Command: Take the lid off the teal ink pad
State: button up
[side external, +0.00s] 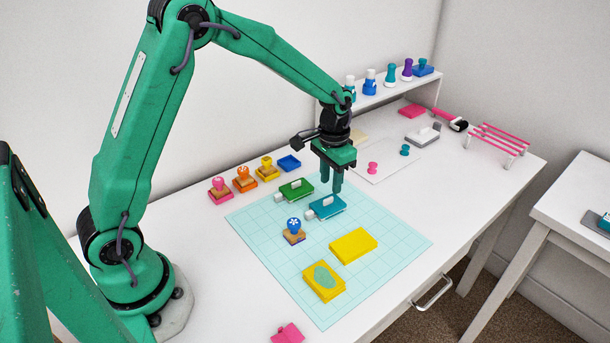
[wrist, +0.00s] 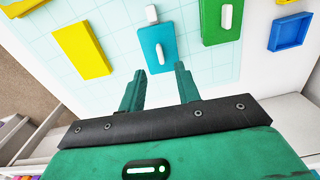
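The teal ink pad (side external: 327,207) lies on the light cutting mat with its lid on. The lid has a white handle on top, and a white tab sticks out at one end. In the wrist view the teal pad (wrist: 157,48) lies just beyond the fingertips. My gripper (side external: 332,188) points down above the pad's far side, and its green fingers (wrist: 158,78) are apart with nothing between them. In the wrist view the fingertips do not reach the white handle. The exact height of the fingers over the pad is hard to tell.
A green ink pad (side external: 296,189) lies close beside the teal one. A blue-topped stamp (side external: 293,232), a yellow block (side external: 353,245) and an open yellow pad (side external: 323,281) are nearby on the mat (side external: 400,240). The mat's right part is clear.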

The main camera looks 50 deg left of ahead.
aim_at(329, 198)
jog(key=shift+f, duration=0.1)
jog(key=shift+s+f, duration=0.2)
jog(key=shift+f, duration=2.3)
grip_shut()
